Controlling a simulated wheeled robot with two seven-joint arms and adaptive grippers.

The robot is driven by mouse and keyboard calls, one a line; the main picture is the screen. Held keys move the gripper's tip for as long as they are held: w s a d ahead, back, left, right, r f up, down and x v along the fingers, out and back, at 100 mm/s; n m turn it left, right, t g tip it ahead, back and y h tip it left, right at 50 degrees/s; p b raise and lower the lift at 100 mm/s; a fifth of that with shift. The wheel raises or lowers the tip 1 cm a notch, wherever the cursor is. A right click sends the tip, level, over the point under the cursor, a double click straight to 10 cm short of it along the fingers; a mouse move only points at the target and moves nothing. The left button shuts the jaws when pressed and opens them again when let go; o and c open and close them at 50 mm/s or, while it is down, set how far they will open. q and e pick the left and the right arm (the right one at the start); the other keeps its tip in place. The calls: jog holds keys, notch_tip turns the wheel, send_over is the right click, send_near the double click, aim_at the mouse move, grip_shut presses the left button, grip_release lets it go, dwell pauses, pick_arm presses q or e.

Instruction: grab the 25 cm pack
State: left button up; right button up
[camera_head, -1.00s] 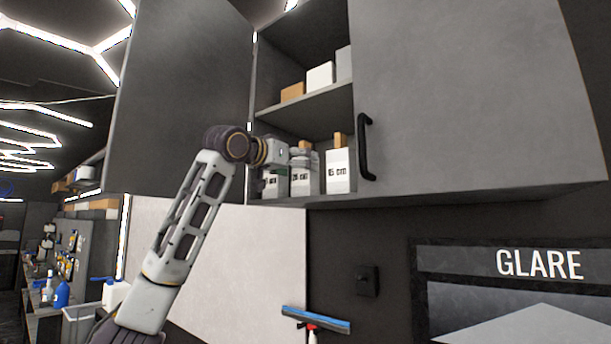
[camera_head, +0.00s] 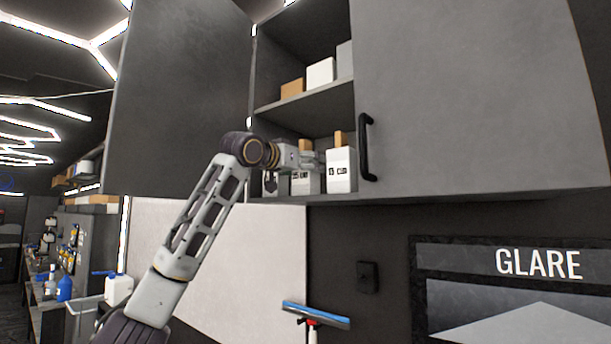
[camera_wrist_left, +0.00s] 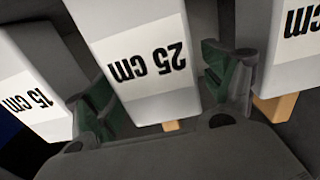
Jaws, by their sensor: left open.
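The 25 cm pack (camera_head: 305,182) is a white box standing on the lower shelf of the open wall cabinet, in the middle of a row of three. In the left wrist view the 25 cm pack (camera_wrist_left: 155,60) appears upside down, between the two fingers of my left gripper (camera_wrist_left: 168,95). The fingers are open, one on each side of it, with gaps visible. In the head view my left gripper (camera_head: 310,158) is at the upper part of the pack and partly hides it. My right gripper is not in view.
The 15 cm pack (camera_head: 341,170) stands close on the right, and another pack (camera_head: 270,184) on the left. The open cabinet door (camera_head: 180,95) is left of my arm; a closed door with a black handle (camera_head: 367,147) is right. Boxes (camera_head: 320,74) sit on the upper shelf.

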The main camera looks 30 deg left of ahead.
pick_arm(q)
jog(key=c, duration=1.2)
jog(key=shift+r, duration=0.2)
jog(key=shift+r, duration=1.5)
jog(key=shift+s+r+b, duration=0.1)
jog(key=shift+s+b, duration=0.1)
jog(key=shift+b, duration=0.15)
jog(key=shift+s+b, duration=0.35)
jog(key=shift+s, duration=0.35)
jog(key=shift+s+a+b, duration=0.25)
jog(key=shift+s+b, duration=0.55)
jog(key=shift+s, duration=1.9)
jog(key=shift+s+a+b, duration=0.25)
jog(key=shift+s+b, duration=0.5)
jog(key=shift+s, duration=2)
jog(key=shift+s+a+b, duration=0.25)
jog(key=shift+s+b, duration=0.55)
jog(key=shift+s, duration=1.9)
